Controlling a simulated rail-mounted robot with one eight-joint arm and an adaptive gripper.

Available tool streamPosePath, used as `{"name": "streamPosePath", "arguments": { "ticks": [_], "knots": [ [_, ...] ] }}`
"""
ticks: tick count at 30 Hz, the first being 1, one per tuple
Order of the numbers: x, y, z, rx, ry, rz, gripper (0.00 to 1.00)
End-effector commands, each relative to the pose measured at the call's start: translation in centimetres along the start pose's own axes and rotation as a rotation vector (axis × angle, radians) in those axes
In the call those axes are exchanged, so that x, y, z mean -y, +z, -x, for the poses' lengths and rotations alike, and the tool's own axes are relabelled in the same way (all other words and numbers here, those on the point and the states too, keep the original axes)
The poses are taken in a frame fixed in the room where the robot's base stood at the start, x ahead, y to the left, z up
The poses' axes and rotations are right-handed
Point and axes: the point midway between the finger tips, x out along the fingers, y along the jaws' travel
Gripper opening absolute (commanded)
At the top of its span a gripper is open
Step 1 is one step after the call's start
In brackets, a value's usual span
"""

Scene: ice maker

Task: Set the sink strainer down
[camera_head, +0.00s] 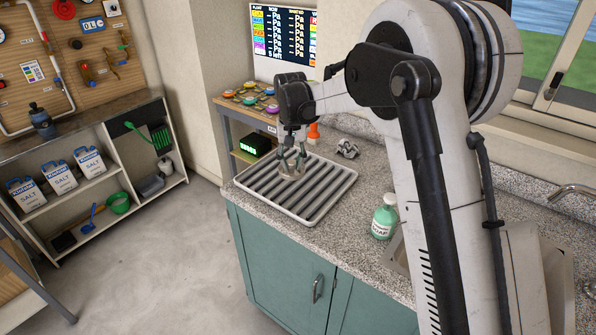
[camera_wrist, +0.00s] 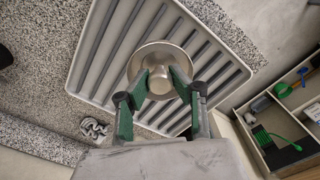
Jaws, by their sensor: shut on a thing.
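The sink strainer (camera_wrist: 159,60) is a round, silvery metal piece with a wide rim and a central knob. My gripper (camera_wrist: 160,80) is shut on the knob, its green-padded fingers on both sides. In the head view my gripper (camera_head: 292,166) points down over the ribbed drying tray (camera_head: 327,204) on the counter. The strainer (camera_head: 291,173) shows only in part there, between the fingertips. It is over the tray's ribs near the far side; I cannot tell whether it touches them.
A green soap bottle (camera_head: 384,217) stands right of the tray, near the sink's edge. A small grey metal object (camera_head: 348,149) lies behind the tray, and an orange item (camera_head: 313,131) stands near it. Much of the tray's surface is free. Shelves (camera_head: 110,185) stand at left.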

Motion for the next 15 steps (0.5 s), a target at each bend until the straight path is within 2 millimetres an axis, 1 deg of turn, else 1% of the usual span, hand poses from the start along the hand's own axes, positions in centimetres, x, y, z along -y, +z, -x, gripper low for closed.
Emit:
{"name": "streamPosePath", "arguments": {
  "ticks": [1,6,12,15],
  "knots": [
    [-0.6,-0.8,-0.5,0.0,0.0,-0.001,0.0],
    [-2.0,-2.6,-1.8,0.0,0.0,-0.001,0.0],
    [-2.4,-3.1,-2.5,0.0,0.0,0.001,0.0],
    [-2.4,-3.2,-3.4,0.0,0.0,0.001,0.0]
  ]
}}
